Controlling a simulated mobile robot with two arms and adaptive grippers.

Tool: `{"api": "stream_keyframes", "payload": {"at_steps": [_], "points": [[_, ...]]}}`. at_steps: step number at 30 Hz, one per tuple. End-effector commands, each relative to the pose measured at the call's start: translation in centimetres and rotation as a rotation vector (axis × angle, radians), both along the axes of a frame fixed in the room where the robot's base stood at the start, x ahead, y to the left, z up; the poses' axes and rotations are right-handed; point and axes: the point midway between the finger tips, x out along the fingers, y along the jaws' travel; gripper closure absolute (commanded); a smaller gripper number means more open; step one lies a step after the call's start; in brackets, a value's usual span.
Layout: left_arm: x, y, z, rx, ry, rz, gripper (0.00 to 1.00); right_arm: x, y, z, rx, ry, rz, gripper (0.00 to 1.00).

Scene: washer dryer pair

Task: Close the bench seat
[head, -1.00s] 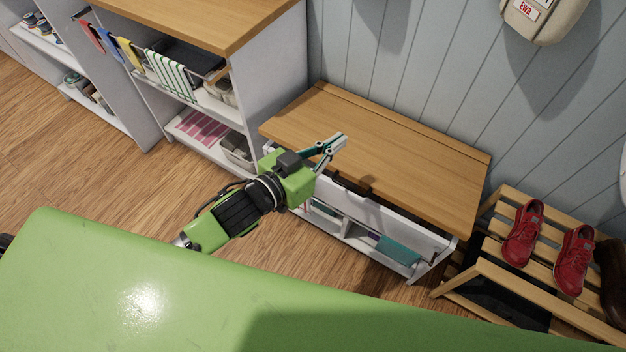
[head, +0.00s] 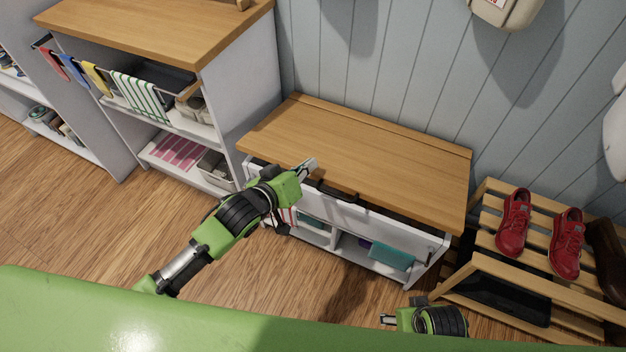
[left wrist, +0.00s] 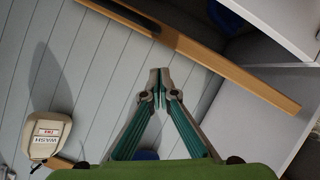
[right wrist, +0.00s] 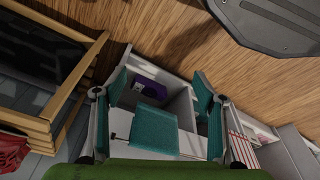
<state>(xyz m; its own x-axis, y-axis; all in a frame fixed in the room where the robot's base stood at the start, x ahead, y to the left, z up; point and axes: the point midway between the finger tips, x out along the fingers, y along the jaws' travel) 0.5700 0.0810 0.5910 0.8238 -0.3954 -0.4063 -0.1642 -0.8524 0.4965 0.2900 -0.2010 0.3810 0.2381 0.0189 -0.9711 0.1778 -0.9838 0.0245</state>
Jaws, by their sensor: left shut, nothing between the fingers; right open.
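The bench has a hinged wooden seat (head: 365,150) on a white body (head: 412,238). The seat looks close to level, with a dark gap under its front edge towards the right. A dark handle (head: 337,191) sits at the middle of the front edge; it also shows in the left wrist view (left wrist: 190,48). My left gripper (head: 310,166) is shut and empty, at the front edge left of the handle; contact is unclear. Its fingertips (left wrist: 160,86) look apart from the seat in the left wrist view. My right gripper (head: 387,320) is open and low, before the bench's right part.
The bench's lower cubbies hold a teal cloth or box (head: 390,256). A slatted shoe rack (head: 486,222) with red shoes (head: 514,224) stands close on the right. A shelf unit (head: 247,100) stands on the left. Wooden floor (head: 245,270) is clear in front of the bench.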

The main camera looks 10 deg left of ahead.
Motion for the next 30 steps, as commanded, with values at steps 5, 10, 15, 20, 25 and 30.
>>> {"api": "stream_keyframes", "payload": {"at_steps": [5, 10, 15, 20, 25, 30], "points": [[-1.1, -1.0, -2.2, -0.001, 0.007, -0.001, 1.0, 0.4, 0.0, 2.0, 0.001, -0.013, -0.002, 0.36], [-1.4, -1.3, -2.9, 0.0, 0.006, -0.001, 1.0, 0.5, 0.0, 3.1, 0.001, -0.017, -0.003, 0.36], [-1.5, -1.4, -3.0, 0.0, 0.005, -0.002, 1.0, 0.4, -0.1, 3.4, 0.001, -0.016, -0.003, 0.36], [-1.5, -1.4, -3.0, 0.0, 0.005, -0.002, 1.0, 0.4, 0.0, 3.4, 0.001, -0.016, -0.003, 0.36], [-1.5, -1.5, -3.4, -0.002, 0.001, -0.002, 1.0, 0.5, 0.0, 3.2, 0.001, -0.018, -0.003, 0.36], [-1.8, -1.5, -4.9, -0.014, -0.027, -0.003, 1.0, 1.8, 0.2, 5.4, 0.011, -0.081, -0.002, 0.36]]}}
